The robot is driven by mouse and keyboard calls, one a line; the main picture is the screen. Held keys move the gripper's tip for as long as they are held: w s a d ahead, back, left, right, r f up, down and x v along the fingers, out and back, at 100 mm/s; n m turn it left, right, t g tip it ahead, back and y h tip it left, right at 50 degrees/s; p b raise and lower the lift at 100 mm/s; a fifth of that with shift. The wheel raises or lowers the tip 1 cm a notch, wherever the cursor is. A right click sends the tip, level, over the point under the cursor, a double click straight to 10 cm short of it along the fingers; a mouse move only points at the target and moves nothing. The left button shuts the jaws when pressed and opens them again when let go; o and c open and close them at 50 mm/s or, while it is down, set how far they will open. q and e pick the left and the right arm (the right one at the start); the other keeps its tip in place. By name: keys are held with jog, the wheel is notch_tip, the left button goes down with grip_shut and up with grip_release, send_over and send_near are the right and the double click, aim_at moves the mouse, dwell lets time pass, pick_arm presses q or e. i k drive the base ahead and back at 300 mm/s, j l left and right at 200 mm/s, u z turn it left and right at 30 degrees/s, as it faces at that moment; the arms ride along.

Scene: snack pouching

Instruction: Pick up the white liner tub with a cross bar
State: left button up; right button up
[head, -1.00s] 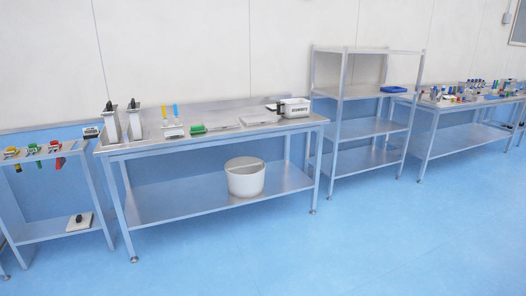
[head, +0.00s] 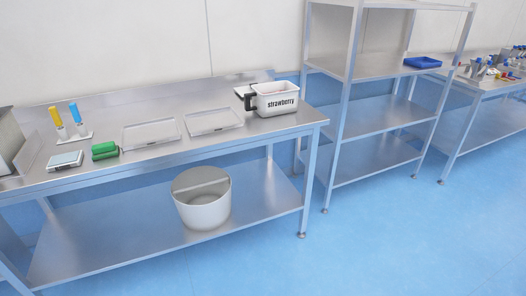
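A round white tub (head: 203,207) stands upright on the lower shelf of the steel table in the head view. A flat strip or bar appears to span its open top. A white rectangular tub (head: 276,100) marked "strawberry", with a dark handle at its left, stands on the tabletop near the right end. Whether it has a cross bar cannot be told. Neither of my grippers is in view.
The steel table (head: 100,239) also holds two clear trays (head: 150,134), a green item (head: 104,150), a small scale (head: 65,161) and yellow and blue-topped tools. Blue floor (head: 400,240) in front is clear.

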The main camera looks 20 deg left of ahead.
aim_at(202, 195)
jog(key=i+l+u, duration=0.1)
jog(key=i, duration=0.6)
jog(key=i+l+u, duration=0.1)
jog(key=i, duration=0.6)
